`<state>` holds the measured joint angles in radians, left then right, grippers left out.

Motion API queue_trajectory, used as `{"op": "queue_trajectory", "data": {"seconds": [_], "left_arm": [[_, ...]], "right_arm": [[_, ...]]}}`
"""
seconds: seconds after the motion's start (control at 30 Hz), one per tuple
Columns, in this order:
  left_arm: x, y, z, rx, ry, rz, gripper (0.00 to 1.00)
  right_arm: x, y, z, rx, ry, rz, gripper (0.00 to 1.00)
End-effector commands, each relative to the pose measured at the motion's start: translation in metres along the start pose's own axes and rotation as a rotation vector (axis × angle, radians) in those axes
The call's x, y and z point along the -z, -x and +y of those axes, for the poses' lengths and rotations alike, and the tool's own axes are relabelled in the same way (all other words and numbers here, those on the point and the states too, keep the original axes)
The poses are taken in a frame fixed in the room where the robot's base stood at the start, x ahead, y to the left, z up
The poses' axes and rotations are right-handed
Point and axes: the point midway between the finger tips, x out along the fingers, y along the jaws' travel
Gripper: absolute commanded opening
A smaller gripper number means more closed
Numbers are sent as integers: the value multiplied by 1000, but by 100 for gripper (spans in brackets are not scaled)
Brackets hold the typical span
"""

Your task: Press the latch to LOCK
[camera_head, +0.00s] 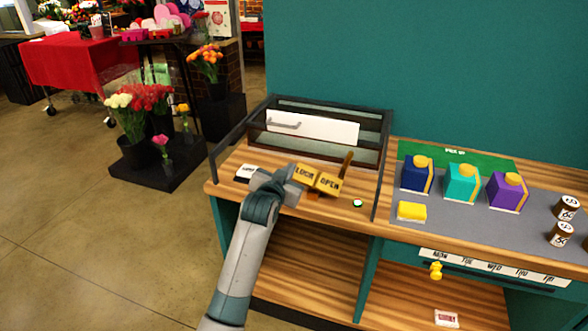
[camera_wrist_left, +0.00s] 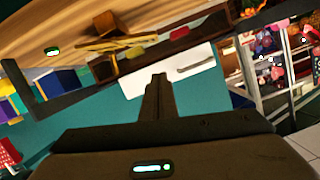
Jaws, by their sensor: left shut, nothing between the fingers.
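The latch (camera_head: 318,181) stands on the left part of the wooden counter, with a yellow LOCK plate (camera_head: 304,174) on its left and a yellow OPEN plate (camera_head: 328,183) on its right. A dark tilted lever (camera_head: 346,165) rises behind the OPEN plate. My left gripper (camera_head: 291,172) is shut and empty, just left of the LOCK plate. I cannot tell whether it touches the plate. In the left wrist view the shut fingers (camera_wrist_left: 157,88) point toward a white panel, and the latch's yellow plates (camera_wrist_left: 118,43) show to the upper left. My right gripper is out of view.
A dark-framed glass case with a white handled panel (camera_head: 312,128) stands behind the latch. Blue, teal (camera_head: 462,184) and purple boxes stand to the right on a grey mat.

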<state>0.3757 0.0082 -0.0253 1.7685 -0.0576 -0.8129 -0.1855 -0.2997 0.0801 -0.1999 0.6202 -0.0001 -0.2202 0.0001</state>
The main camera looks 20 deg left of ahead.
Motion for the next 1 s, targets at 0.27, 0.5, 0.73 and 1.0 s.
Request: {"op": "queue_trajectory", "data": {"seconds": [0.27,0.5,0.73,1.0], "left_arm": [[3,-32,0,0,0,-1,0],[3,-63,-1,0,0,0,0],[2,-89,0,0,1,-1,0],[-31,-95,0,-1,1,-2,0]], "right_arm": [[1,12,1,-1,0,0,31],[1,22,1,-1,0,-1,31],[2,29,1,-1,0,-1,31],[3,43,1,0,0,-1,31]]}}
